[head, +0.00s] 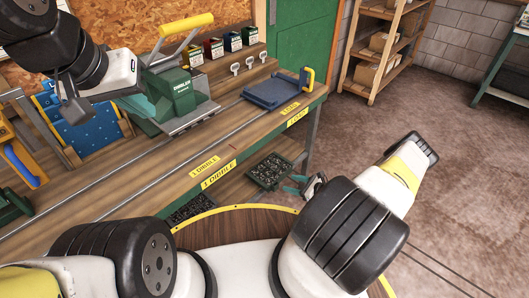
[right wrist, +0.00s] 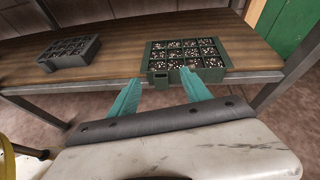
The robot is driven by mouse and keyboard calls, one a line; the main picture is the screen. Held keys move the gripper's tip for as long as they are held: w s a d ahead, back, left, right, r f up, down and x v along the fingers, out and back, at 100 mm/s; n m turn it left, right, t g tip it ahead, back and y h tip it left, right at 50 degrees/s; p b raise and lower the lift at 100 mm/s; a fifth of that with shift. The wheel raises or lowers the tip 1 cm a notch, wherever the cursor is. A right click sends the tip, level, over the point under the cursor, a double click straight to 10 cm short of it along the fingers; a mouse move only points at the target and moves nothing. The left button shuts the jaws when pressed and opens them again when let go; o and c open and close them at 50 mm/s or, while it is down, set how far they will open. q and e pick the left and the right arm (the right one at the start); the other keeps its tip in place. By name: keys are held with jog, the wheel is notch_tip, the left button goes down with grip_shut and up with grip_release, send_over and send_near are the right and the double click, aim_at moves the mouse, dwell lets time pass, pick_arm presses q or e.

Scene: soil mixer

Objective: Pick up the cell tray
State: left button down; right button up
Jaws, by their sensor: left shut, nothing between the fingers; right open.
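A green cell tray (right wrist: 158,66) with dark, speckled filling in its cells sits on the wooden lower shelf in the right wrist view. It also shows under the bench in the head view (head: 268,171). My right gripper (right wrist: 159,75) is open, with teal fingers pointing at the tray's near side. The right finger overlaps the tray's front edge in the picture; I cannot tell whether it touches. The tray lies ahead and slightly right of the fingers' middle. My left gripper (head: 75,108) is shut and empty above the left part of the bench.
A second, dark grey tray (right wrist: 70,50) stands on the same shelf to the left. The shelf board (right wrist: 118,66) is bare between them. A bench leg stands right of the green tray. The bench top (head: 150,180) above carries a green dibbler press (head: 178,95) and a blue plate (head: 272,93).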

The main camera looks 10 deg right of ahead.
aim_at(277, 185)
jog(key=w+a+f, duration=0.1)
jog(key=f, duration=0.1)
jog(key=w+a+f+m, duration=0.1)
jog(key=w+a+f, duration=0.1)
jog(key=w+a+f+m+h, duration=0.1)
jog(key=f, duration=0.2)
jog(key=shift+w+a+t, duration=0.2)
jog(key=shift+a+t, duration=0.15)
jog(key=shift+t, duration=0.05)
jog(key=shift+r, duration=0.1)
grip_shut()
